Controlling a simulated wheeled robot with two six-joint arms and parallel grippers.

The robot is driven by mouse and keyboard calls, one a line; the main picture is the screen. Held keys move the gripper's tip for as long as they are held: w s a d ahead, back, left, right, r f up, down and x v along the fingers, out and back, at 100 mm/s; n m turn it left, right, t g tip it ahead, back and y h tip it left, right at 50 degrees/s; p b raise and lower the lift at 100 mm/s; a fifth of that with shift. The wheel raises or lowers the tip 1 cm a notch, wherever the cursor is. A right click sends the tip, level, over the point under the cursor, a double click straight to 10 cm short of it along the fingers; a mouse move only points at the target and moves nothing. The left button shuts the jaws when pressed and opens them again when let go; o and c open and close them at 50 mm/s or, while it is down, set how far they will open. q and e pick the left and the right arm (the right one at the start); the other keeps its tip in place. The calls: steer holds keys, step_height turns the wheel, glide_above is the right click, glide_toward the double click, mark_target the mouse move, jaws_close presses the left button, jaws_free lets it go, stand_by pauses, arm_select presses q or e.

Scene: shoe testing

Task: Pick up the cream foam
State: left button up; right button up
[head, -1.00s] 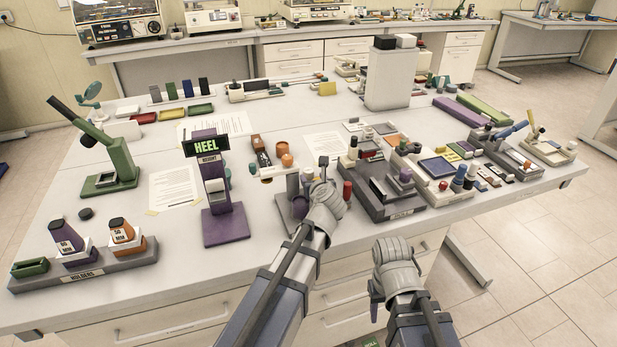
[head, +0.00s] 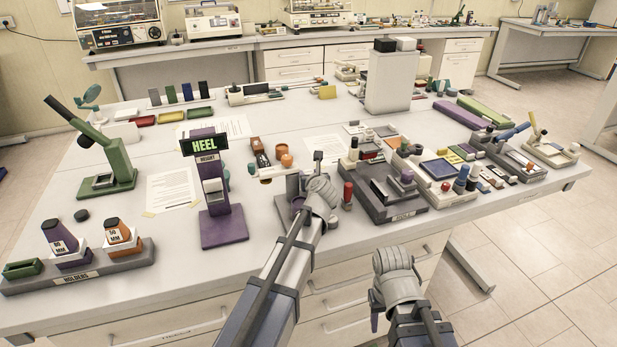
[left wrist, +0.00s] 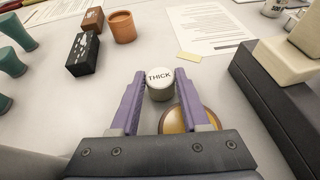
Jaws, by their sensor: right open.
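My left gripper (left wrist: 160,78) is open in the left wrist view, its purple fingers on either side of a pale cylinder (left wrist: 159,86) marked "THICK". I see no clear grip on it. An amber round disc (left wrist: 186,120) lies just behind the right finger. A cream block (left wrist: 277,60) sits on a dark station at the right of that view, apart from the fingers; I cannot tell whether this is the cream foam. In the head view my left wrist hides its fingers. My right gripper (head: 376,308) is open, low in front of the table edge, and mostly hidden.
An orange cup (left wrist: 122,26) and a black block (left wrist: 83,54) stand beyond the left fingers. The purple "HEEL" stand (head: 222,225) is left of my left arm. The dark grey station (head: 405,222) is close on its right. A paper sheet (head: 171,188) lies left.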

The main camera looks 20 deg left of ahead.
arm_select(q)
jaws_close()
steer(key=shift+r, duration=0.25)
step_height(320, 180, up, 18)
steer(key=p, duration=1.8)
steer(key=shift+f, duration=0.25)
steer(key=shift+s, duration=0.1)
